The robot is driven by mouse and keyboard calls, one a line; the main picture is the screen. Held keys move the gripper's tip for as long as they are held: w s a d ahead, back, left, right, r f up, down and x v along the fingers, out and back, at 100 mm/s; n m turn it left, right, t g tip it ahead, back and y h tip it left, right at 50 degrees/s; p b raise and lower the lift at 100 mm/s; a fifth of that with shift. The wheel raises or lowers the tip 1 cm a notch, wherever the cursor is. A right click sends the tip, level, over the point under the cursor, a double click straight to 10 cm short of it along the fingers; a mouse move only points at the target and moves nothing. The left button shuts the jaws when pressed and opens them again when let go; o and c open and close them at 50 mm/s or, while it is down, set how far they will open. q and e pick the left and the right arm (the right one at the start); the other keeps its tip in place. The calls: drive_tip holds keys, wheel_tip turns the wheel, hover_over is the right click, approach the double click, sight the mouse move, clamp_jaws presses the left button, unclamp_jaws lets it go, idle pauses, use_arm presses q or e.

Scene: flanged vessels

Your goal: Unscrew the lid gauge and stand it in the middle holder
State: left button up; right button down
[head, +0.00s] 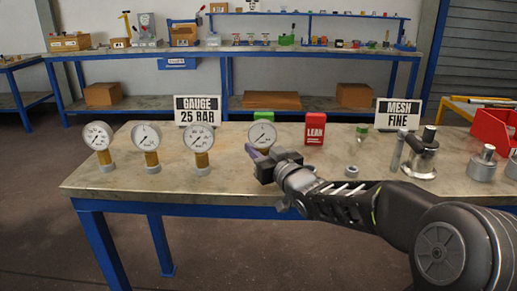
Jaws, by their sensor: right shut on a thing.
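A round white-dial gauge (262,134) shows at the middle of the table in the head view. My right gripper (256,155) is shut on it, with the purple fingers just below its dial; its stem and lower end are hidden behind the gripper. Three similar gauges with brass stems stand upright in small grey bases at the left: one far left (99,135), one in the middle (147,135) and one on the right (199,139). A metal flanged vessel (422,157) stands at the right, with no gauge on it. My left gripper is out of view.
Signs reading GAUGE 25 BAR (198,108) and MESH FINE (398,113) stand at the back. A red LEAN block (315,129), a small metal ring (351,171), metal cylinders (484,165) and a red bin (492,130) are on the table. The front left is clear.

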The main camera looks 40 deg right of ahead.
drive_tip(key=shift+f+b, duration=0.55)
drive_tip(key=shift+f, duration=0.15)
drive_tip(key=c, duration=1)
unclamp_jaws()
drive_tip(key=s, duration=0.5)
drive_tip(key=s+a, duration=0.1)
drive_tip(key=s, duration=0.1)
drive_tip(key=shift+s+p, duration=0.35)
drive_tip(key=shift+p, duration=0.05)
